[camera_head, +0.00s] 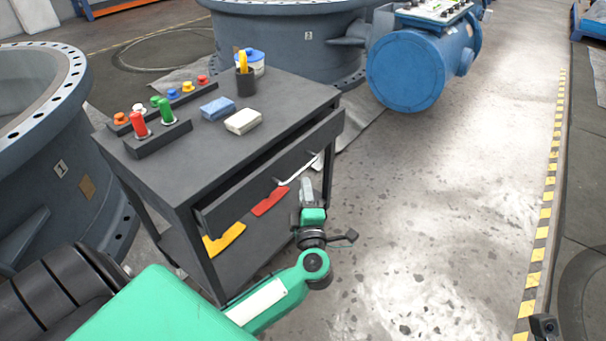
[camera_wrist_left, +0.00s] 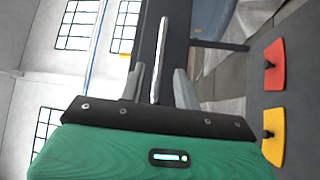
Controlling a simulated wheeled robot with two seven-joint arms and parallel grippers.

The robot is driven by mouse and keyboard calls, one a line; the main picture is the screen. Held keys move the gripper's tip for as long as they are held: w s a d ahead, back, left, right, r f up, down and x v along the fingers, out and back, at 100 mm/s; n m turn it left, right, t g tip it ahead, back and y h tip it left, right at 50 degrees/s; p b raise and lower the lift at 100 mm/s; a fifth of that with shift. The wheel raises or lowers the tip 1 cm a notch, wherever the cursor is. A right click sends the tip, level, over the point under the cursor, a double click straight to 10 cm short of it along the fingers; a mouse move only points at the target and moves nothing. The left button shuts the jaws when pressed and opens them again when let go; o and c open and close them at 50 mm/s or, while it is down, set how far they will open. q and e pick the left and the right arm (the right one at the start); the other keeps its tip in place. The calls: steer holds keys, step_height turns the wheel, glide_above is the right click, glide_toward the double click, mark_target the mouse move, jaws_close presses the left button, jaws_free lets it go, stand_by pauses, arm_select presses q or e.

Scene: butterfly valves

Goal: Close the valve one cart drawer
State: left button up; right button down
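The dark grey cart (camera_head: 175,163) has one drawer (camera_head: 240,196) under its top. The drawer front stands out from the cart body, with a dark gap behind it, so it is partly open. A pale bar handle (camera_head: 298,169) runs along the drawer front. My left gripper (camera_head: 307,186) is at this handle, on the outer side of the drawer. In the left wrist view, the handle (camera_wrist_left: 160,55) lies between the two spread fingers (camera_wrist_left: 157,85), with space on both sides.
Colored buttons (camera_head: 167,108), a blue sponge (camera_head: 218,108), a pale block (camera_head: 243,121) and a black cup (camera_head: 245,82) sit on the cart top. Large valves stand left and behind.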

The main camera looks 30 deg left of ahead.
mark_target(302, 169)
arm_select(q)
steer(key=b+x, duration=0.1)
steer(key=x, duration=0.6)
steer(key=shift+w+a+b, duration=0.15)
steer(key=shift+b, duration=0.15)
jaws_close()
